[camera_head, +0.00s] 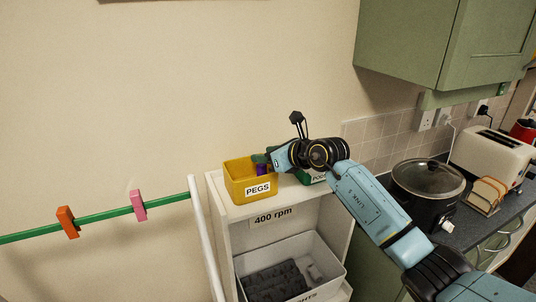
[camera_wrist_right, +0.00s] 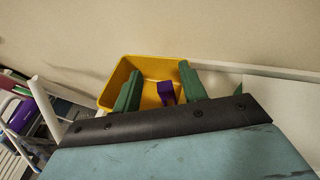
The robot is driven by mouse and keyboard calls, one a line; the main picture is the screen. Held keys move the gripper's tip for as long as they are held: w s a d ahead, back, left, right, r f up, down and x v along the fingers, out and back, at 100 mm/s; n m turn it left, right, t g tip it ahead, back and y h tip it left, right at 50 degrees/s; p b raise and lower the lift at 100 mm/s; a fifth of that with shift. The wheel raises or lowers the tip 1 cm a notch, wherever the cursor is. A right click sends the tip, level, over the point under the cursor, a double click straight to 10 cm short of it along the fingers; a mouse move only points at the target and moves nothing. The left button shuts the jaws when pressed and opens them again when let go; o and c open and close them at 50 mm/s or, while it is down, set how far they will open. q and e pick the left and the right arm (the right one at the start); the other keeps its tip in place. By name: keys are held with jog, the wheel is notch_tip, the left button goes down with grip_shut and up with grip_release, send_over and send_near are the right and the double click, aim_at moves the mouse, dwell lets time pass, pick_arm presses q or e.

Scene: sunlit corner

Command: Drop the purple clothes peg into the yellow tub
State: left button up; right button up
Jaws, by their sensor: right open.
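The yellow tub (camera_head: 236,186), labelled PEGS, stands on top of a white shelf unit. It also shows in the right wrist view (camera_wrist_right: 118,76). My right gripper (camera_head: 264,160) is over the tub's right side, with its green fingers apart in the right wrist view (camera_wrist_right: 160,70). The purple clothes peg (camera_wrist_right: 166,92) shows between the fingers, nearer the right one, against the tub's inside. In the head view the purple peg (camera_head: 261,169) shows at the tub's mouth below the fingers. I cannot tell whether it rests on the tub's floor. My left gripper is not in view.
An orange peg (camera_head: 67,222) and a pink peg (camera_head: 138,205) are clipped on a green line at the left. A green box (camera_head: 304,177) stands right of the tub, partly behind my arm. A slow cooker (camera_head: 427,186) and toaster (camera_head: 492,155) stand on the right counter.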

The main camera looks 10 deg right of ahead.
jog(key=r+b+v, duration=0.1)
jog(key=b+v, duration=0.1)
jog(key=v, duration=1)
